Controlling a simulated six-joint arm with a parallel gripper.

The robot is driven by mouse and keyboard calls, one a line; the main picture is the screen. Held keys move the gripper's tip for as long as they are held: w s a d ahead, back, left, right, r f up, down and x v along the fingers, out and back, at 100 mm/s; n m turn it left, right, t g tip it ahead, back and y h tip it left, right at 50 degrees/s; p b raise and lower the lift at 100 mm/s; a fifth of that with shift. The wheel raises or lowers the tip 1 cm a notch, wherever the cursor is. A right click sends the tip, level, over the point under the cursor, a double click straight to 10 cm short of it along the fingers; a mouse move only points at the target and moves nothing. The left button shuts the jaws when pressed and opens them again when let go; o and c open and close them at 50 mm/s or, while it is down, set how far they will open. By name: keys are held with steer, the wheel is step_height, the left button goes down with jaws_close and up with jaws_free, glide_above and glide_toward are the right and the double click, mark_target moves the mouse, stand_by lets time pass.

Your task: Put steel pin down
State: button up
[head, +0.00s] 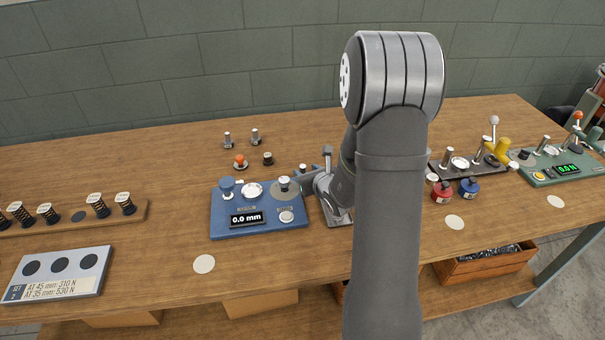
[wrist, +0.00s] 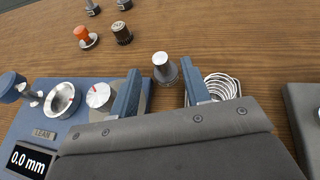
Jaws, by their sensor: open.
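A steel pin (wrist: 161,62) with a bright round top and a dark, flared lower part stands upright between my two fingers in the wrist view. It appears to stand on the wooden table just beyond the blue device. My gripper (wrist: 160,78) is open, with a visible gap between the pin and each finger. In the head view the gripper is low at the right end of the blue device, and my arm partly hides it. Two more small upright steel pieces (head: 227,140) (head: 255,137) stand farther back.
The blue device (head: 258,220) reads 0.0 mm. A pale wire coil (wrist: 222,84) lies right of my right finger, partly hidden. An orange-topped knob (wrist: 84,34) and a dark knurled knob (wrist: 122,32) stand behind the device. A dark plate (wrist: 304,105) is at right.

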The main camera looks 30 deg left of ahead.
mark_target(304, 169)
steer(key=shift+x, duration=1.55)
steer(key=shift+c, duration=0.4)
jaws_close()
steer(key=shift+r, duration=0.15)
